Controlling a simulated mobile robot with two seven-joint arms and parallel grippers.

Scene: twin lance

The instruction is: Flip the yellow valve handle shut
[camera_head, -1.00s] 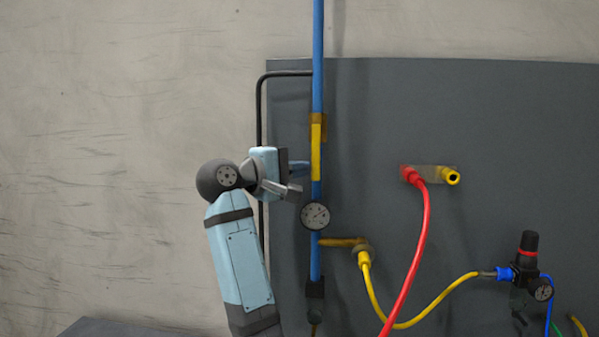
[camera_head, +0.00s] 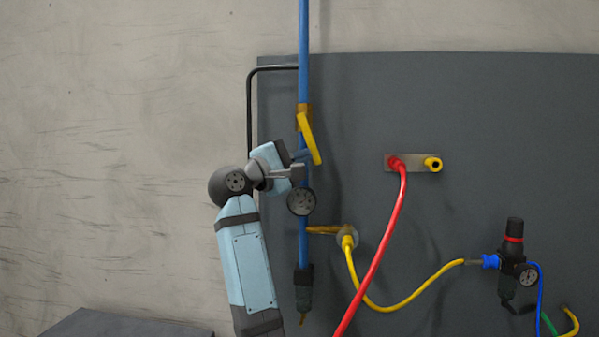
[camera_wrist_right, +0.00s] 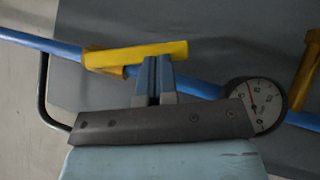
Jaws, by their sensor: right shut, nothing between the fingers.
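The yellow valve handle (camera_head: 309,140) hangs from its brass-coloured valve body (camera_head: 303,107) on the vertical blue pipe (camera_head: 303,50). It is tilted, its lower end out to the right of the pipe. In the right wrist view the handle (camera_wrist_right: 150,52) crosses the pipe at an angle. My right gripper (camera_head: 303,156) is shut and empty, to the left of the handle's lower part. In the right wrist view its closed fingertips (camera_wrist_right: 157,60) meet the handle's lower edge and appear to touch it. My left gripper is not in view.
A round gauge (camera_head: 301,201) sits on the pipe just below my gripper. A brass outlet (camera_head: 323,230) with a yellow hose branches right lower down. A red hose (camera_head: 377,245) hangs further right. The grey panel (camera_head: 450,100) is bare at upper right.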

